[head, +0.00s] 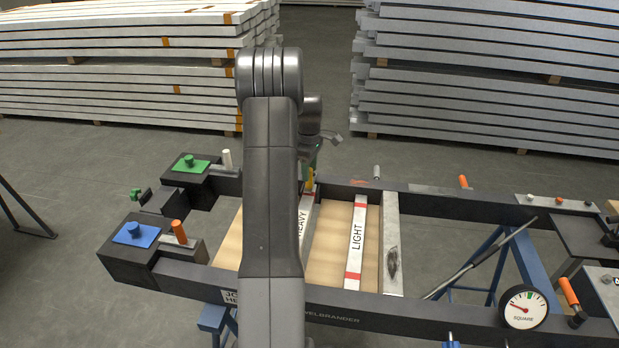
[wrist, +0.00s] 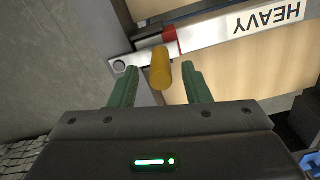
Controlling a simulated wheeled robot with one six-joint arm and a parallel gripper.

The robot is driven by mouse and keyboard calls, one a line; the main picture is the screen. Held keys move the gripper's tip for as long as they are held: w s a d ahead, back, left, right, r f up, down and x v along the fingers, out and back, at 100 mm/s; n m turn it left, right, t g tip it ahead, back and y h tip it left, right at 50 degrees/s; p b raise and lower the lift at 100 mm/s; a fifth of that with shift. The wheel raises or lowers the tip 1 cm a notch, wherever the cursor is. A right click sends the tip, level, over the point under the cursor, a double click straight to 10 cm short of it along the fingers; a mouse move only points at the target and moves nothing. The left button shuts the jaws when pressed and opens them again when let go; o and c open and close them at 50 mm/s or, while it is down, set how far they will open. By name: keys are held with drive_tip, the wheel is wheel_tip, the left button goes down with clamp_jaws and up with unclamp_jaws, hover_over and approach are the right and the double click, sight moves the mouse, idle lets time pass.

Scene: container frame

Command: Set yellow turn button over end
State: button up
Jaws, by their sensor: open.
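The yellow turn button (wrist: 161,70) shows as an upright-looking yellow peg in the wrist view. It lies between the two green fingers of my gripper (wrist: 160,78), with a gap on each side. A pale strip with a round mark (wrist: 119,66) runs behind it; I cannot tell whether this belongs to the button or the bar. The white HEAVY bar (wrist: 245,25), with a red band, has its end close by the peg. In the head view, a bit of the yellow button (head: 310,180) shows beside my arm, at the far end of the HEAVY bar (head: 303,216). My gripper is open, mostly hidden there.
The dark frame (head: 420,309) surrounds the bars. A LIGHT bar (head: 357,240) lies right of HEAVY, over a wooden panel. Blue (head: 133,231) and green (head: 188,162) knobs stand on the left blocks. A dial (head: 523,307) is at front right. Stacked beams stand behind.

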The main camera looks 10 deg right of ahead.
sight(309, 187)
wheel_tip(309, 187, up, 10)
idle(0.3)
wheel_tip(309, 187, down, 14)
drive_tip(key=shift+f, duration=0.1)
idle(0.6)
